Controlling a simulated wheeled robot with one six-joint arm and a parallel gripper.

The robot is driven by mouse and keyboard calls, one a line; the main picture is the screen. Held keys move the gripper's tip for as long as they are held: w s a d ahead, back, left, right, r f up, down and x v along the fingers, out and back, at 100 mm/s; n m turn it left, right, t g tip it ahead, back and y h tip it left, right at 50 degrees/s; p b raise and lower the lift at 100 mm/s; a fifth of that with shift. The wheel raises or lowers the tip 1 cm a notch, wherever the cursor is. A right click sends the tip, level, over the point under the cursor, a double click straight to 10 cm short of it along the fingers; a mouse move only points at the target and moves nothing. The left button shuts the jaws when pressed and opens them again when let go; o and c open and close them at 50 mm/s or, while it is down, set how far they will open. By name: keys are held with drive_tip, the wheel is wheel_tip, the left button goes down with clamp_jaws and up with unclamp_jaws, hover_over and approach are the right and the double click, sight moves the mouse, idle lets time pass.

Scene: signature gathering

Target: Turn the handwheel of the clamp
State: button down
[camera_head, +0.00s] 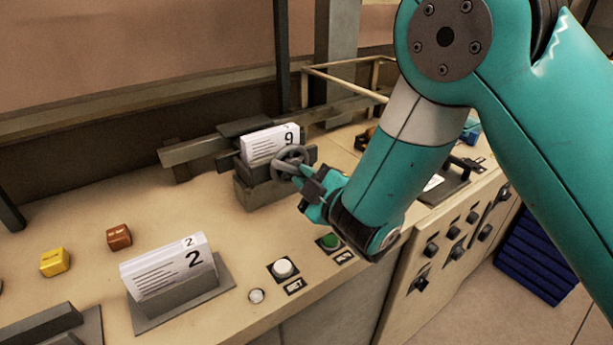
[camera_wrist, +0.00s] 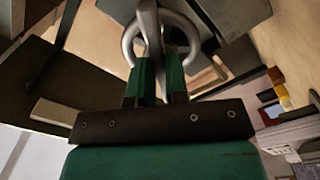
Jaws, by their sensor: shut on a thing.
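The clamp (camera_head: 258,190) is a dark grey block at the back of the bench, with a stack of white sheets marked 9 (camera_head: 262,146) standing in it. Its grey handwheel (camera_head: 291,153) faces the front right; the wheel's ring also shows at the top of the wrist view (camera_wrist: 193,38). My gripper (camera_head: 291,172) reaches the wheel from the front right. In the wrist view its green fingers (camera_wrist: 160,78) are shut on the handwheel, at a bar across the ring. The fingertips partly hide the wheel in the head view.
A stack marked 2 (camera_head: 168,267) stands in a grey holder (camera_head: 183,304) at the front left. A white button (camera_head: 283,268) and a green button (camera_head: 330,242) sit near the bench's front edge. Yellow (camera_head: 54,262) and brown (camera_head: 119,237) blocks lie at left. Bare bench lies between.

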drive_tip(key=shift+f+m, duration=0.2)
drive_tip(key=shift+m, duration=0.4)
drive_tip(key=c, duration=1.1)
unclamp_jaws()
drive_tip(key=shift+r, duration=0.1)
